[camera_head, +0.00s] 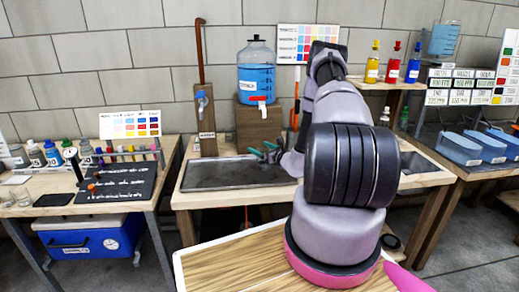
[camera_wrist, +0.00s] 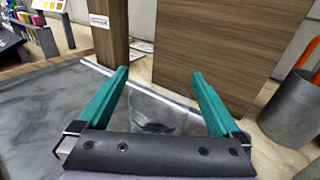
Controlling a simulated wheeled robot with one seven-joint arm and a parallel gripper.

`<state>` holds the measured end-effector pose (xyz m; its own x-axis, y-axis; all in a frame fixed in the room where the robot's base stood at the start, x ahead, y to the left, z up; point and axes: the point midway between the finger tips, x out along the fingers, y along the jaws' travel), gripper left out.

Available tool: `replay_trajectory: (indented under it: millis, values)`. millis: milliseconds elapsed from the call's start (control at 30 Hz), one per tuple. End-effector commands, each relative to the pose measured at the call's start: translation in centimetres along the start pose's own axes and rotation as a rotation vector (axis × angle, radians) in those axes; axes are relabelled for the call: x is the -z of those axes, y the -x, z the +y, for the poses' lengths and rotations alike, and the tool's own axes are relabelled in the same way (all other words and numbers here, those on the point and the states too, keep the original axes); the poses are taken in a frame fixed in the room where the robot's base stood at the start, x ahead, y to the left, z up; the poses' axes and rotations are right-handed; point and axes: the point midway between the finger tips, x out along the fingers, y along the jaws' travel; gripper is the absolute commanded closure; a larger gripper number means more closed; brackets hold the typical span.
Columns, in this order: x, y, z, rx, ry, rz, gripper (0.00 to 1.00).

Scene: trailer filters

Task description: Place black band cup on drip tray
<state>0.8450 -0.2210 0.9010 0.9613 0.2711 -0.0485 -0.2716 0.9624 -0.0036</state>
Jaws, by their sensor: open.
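My gripper (camera_head: 265,152) is open, with its teal fingers low over the back right part of the dark grey drip tray (camera_head: 215,177). In the wrist view the two fingers (camera_wrist: 160,73) are spread wide. A clear cup-like thing with a dark band or patch (camera_wrist: 155,127) is between them, apart from both fingertips. It appears to be over or on the drip tray (camera_wrist: 45,110) near its back rim; the gripper's body hides its near part. I cannot make out the cup in the head view.
A blue water jug (camera_head: 256,75) stands on a wooden block (camera_head: 258,127) behind the tray. A wooden post with a tap (camera_head: 206,130) is left of it. A grey metal holder (camera_wrist: 290,112) stands at right in the wrist view. The tray's left side is clear.

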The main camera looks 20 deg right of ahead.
Motion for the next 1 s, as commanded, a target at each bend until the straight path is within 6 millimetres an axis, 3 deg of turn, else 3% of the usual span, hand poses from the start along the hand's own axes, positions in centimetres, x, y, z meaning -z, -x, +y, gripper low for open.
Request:
replay_trajectory:
  millis: [300, 533, 833, 933, 1000]
  values:
    - [0.1, 6.8, -0.1, 0.005, -0.004, 0.003, 0.0]
    - [0.1, 10.3, -0.1, 0.003, -0.002, 0.002, 0.0]
    - [-0.9, 10.9, 0.3, -0.023, 0.011, -0.006, 0.0]
    - [-3.9, 9.9, 1.8, -0.112, 0.052, -0.025, 0.0]
    - [-7.1, 9.0, 3.7, -0.216, 0.101, -0.042, 0.0]
